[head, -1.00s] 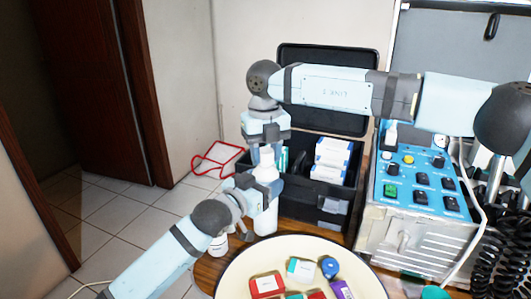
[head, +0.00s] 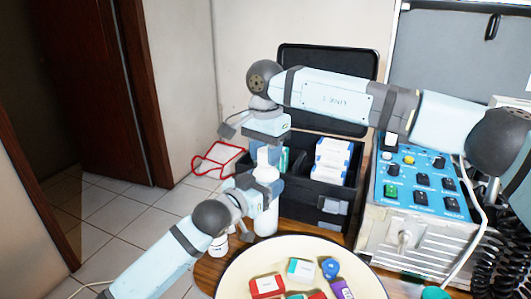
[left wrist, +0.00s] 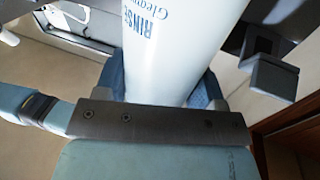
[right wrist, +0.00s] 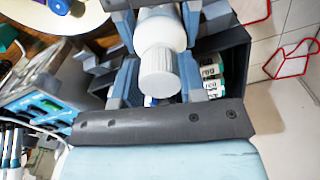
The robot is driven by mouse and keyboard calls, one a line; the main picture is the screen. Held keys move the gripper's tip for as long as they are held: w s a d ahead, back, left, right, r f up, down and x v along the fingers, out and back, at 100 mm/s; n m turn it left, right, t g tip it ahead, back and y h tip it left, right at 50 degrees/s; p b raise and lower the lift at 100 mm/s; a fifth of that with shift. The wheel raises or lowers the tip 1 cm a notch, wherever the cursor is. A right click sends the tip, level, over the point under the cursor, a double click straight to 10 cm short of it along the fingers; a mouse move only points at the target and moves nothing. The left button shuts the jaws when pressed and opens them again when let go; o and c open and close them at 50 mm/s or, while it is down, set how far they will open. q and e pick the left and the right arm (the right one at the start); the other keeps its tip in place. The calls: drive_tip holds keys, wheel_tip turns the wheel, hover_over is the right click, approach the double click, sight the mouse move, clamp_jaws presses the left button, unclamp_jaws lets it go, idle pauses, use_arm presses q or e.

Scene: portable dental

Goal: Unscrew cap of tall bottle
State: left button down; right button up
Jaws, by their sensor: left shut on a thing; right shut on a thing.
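The tall white bottle (head: 266,222) stands upright near the table's left edge. In the left wrist view its white body (left wrist: 180,50) with blue lettering lies between the fingers. My left gripper (head: 264,190) is shut on the bottle's body and partly hides it. The white ribbed cap (right wrist: 159,75) shows in the right wrist view, in line with the bottle's shoulder. My right gripper (head: 265,152) comes down from above and is shut on the cap, a finger on either side. I cannot tell whether there is a gap between cap and bottle.
A round tray (head: 236,278) with several small coloured items lies in front. A black open case (head: 327,205) with white boxes stands behind the bottle. A blue control unit (head: 420,190) stands to the right. A small white bottle (head: 219,244) stands close by on the left.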

sight(266, 150)
drive_tip(key=shift+n, duration=0.5)
drive_tip(key=shift+r, duration=0.25)
drive_tip(key=shift+r, duration=0.85)
drive_tip(key=shift+r, duration=2)
use_arm(q)
drive_tip(key=shift+c, duration=0.7)
unclamp_jaws()
